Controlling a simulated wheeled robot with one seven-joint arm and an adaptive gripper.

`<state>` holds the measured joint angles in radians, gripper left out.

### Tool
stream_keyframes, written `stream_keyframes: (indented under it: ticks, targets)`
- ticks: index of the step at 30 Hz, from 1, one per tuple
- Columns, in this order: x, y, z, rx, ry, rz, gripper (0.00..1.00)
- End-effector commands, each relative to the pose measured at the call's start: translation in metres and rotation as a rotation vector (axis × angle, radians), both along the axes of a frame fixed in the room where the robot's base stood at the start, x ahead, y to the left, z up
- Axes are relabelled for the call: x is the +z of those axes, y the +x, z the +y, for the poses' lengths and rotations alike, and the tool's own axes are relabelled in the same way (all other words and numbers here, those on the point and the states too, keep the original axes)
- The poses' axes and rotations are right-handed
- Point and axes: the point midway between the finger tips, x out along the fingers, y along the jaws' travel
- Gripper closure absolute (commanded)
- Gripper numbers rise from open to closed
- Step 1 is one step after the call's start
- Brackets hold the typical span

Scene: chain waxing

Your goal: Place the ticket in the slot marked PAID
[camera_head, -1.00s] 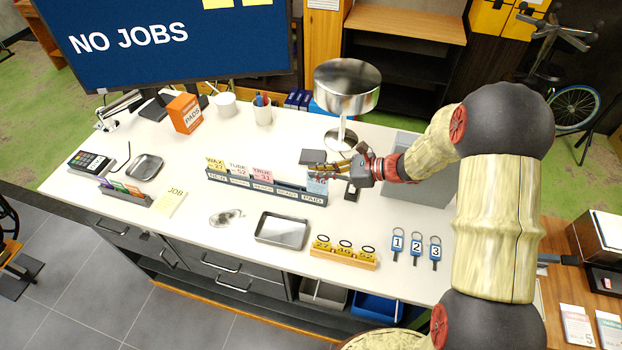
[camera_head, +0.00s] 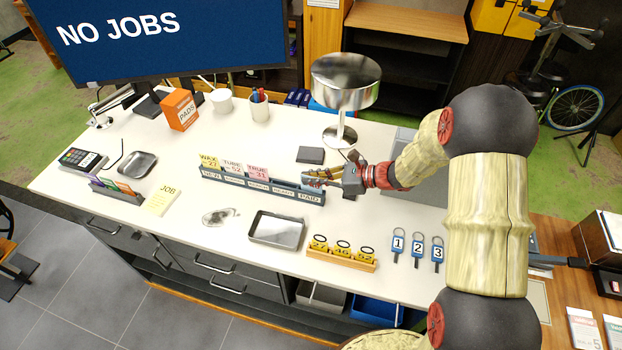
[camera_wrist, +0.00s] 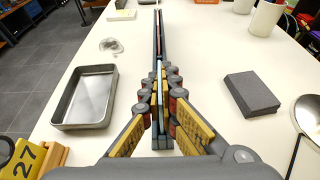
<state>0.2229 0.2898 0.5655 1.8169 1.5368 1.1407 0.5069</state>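The ticket rack (camera_head: 235,184) is a long grey-blue holder on the white counter, with labelled slots from NEW at left to PAID (camera_head: 308,197) at right. My gripper (camera_head: 315,179) is at the PAID end. In the wrist view its fingers (camera_wrist: 161,92) are close together on a thin pale-blue ticket (camera_wrist: 160,84) seen edge-on, in line with the rack (camera_wrist: 158,30). The fingers mostly hide the ticket in the head view. I cannot tell how deep it sits in the slot. Yellow, pale and pink tickets (camera_head: 257,172) stand in slots further left.
A metal tray (camera_head: 277,230) and a yellow tag block (camera_head: 341,252) lie in front of the rack. A dark grey block (camera_head: 310,155) and a round metal lamp (camera_head: 345,82) stand behind. Blue numbered tags (camera_head: 417,247) lie at right.

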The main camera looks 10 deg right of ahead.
Motion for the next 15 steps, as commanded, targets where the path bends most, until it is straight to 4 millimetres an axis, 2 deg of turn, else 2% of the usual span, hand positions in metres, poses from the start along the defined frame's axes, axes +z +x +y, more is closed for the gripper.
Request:
stream_keyframes:
  ticks: [5,15]
  targets:
    - [-0.0059,0.0001,0.0002,0.0,0.0,0.0,1.0]
    - [-0.0043,0.0002,0.0002,0.0,0.0,-0.001,0.79]
